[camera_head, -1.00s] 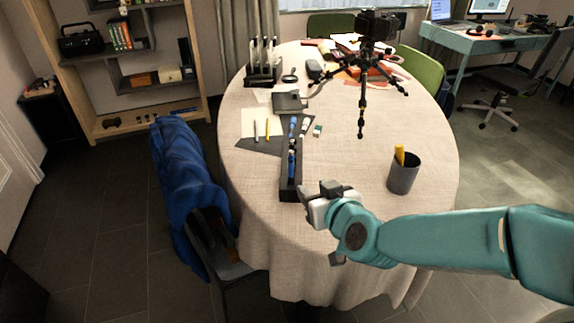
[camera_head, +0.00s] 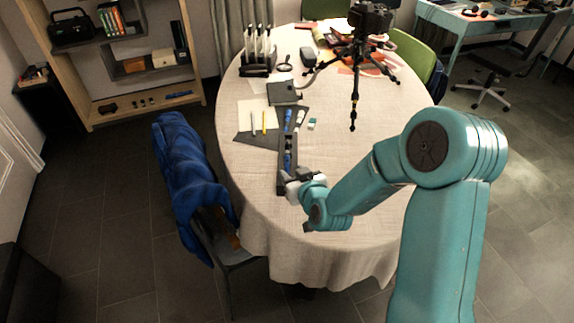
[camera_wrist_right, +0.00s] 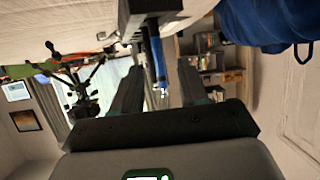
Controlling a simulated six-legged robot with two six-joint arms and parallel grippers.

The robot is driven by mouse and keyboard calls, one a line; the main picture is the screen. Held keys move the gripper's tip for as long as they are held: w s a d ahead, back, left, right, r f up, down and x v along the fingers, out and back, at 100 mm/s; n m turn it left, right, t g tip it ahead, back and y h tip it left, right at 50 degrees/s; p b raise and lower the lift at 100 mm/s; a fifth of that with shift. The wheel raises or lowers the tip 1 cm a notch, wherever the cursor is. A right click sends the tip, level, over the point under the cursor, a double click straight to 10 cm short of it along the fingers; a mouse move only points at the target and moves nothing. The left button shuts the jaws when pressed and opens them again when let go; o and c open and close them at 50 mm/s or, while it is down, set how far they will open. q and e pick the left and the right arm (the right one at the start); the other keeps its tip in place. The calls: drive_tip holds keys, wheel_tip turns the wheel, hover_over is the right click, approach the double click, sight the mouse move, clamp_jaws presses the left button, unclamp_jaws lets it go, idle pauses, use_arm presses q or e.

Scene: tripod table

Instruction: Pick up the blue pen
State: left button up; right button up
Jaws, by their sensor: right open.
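A long narrow dark tray (camera_head: 282,186) lies on the table, with blue items in it. One slim blue item (camera_head: 288,161), perhaps the blue pen, lies in its near half; another blue item (camera_head: 288,115) lies toward the far end. My right gripper (camera_head: 287,178) is at the tray's near end, just short of the nearer blue item. In the right wrist view, a blue pen-like thing (camera_wrist_right: 160,66) shows between the open fingers (camera_wrist_right: 156,80); I cannot tell whether they touch it. My left gripper is not in view.
A yellow pen (camera_head: 264,122) and a pale pen (camera_head: 253,122) lie left of the tray on the round table (camera_head: 350,150). A small eraser-like block (camera_head: 312,124) lies right of it. A black tripod (camera_head: 355,85) stands at the back right. A blue-draped chair (camera_head: 185,165) stands left.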

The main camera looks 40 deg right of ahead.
sight(288, 168)
drive_tip(key=p+x, duration=0.1)
drive_tip(key=x, duration=0.5)
drive_tip(key=shift+d+f, duration=0.1)
drive_tip(key=shift+f, duration=0.1)
drive_tip(key=shift+s, duration=0.15)
drive_tip(key=shift+c, duration=0.2)
clamp_jaws()
